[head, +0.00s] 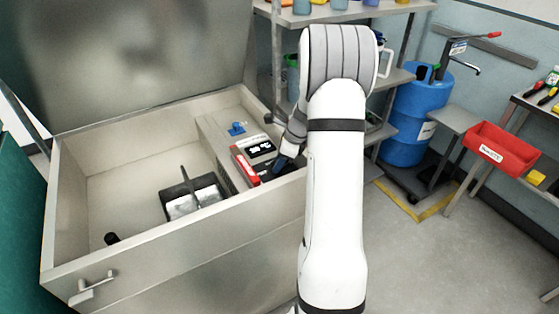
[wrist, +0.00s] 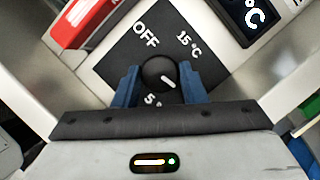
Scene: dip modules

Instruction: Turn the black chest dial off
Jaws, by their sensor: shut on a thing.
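The black dial (wrist: 157,68) sits on a black plate (wrist: 122,58) in the wrist view. The plate carries the labels OFF at upper left, 15 °C at upper right and a partly hidden 5 below. The white mark on the dial points to the lower right, away from OFF. The two blue fingers of my gripper (wrist: 158,76) are shut on the dial, one on each side. In the head view my gripper (head: 281,165) reaches down to the control panel of the open metal chest (head: 190,262); the dial itself is hidden there.
A red block (head: 245,170) and a lit display (head: 261,149) are beside the dial plate. A black-handled item (head: 187,192) stands inside the chest. The raised lid (head: 130,60) is behind. A blue drum (head: 415,120) and a red bin (head: 502,147) are to the right.

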